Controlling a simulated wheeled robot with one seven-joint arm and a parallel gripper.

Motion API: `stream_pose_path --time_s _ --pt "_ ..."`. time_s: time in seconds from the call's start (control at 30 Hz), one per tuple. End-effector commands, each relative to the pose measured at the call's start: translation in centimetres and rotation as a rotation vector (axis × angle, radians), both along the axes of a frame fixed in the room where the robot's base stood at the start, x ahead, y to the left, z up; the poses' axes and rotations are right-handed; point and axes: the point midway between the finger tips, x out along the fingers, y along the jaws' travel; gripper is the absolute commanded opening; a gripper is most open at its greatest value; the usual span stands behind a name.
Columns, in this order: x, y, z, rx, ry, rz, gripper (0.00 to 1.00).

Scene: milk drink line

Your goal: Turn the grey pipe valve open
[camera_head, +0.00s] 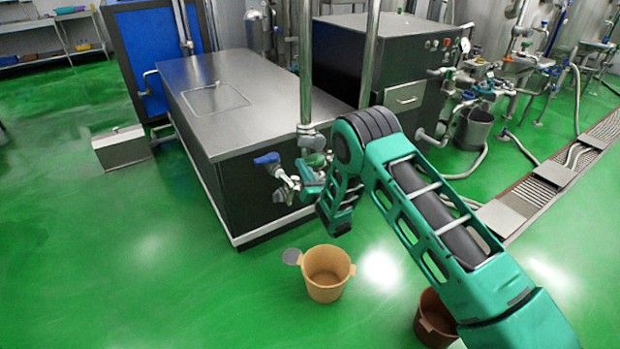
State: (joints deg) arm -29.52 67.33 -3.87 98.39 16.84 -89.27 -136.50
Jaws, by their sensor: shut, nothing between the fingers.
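A cluster of grey metal pipe valves (287,180) sits at the front right corner of the steel-topped cabinet. One has a blue lever (267,158), pointing left. A green handle (316,159) shows to its right, beside the vertical pipe. I cannot tell which of these is the grey pipe valve, or whether any is open. My teal arm reaches in from the lower right, bends at the top and comes down just right of the cluster. Its end covers part of the fittings there. My gripper's fingers do not show.
A brown bucket (434,325) is partly behind my arm. The cabinet (215,100) stands behind.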

Motion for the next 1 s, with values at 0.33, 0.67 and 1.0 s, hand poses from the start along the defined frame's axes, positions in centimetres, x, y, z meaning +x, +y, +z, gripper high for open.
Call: stream_pose_path --time_s 0.33,0.67,1.0 --pt "0.9 -1.0 3.5 -0.001 0.000 0.001 0.00" --pt "0.9 -1.2 3.7 0.000 0.001 0.001 0.00" --pt "0.5 0.3 4.0 0.028 0.019 0.015 0.00"
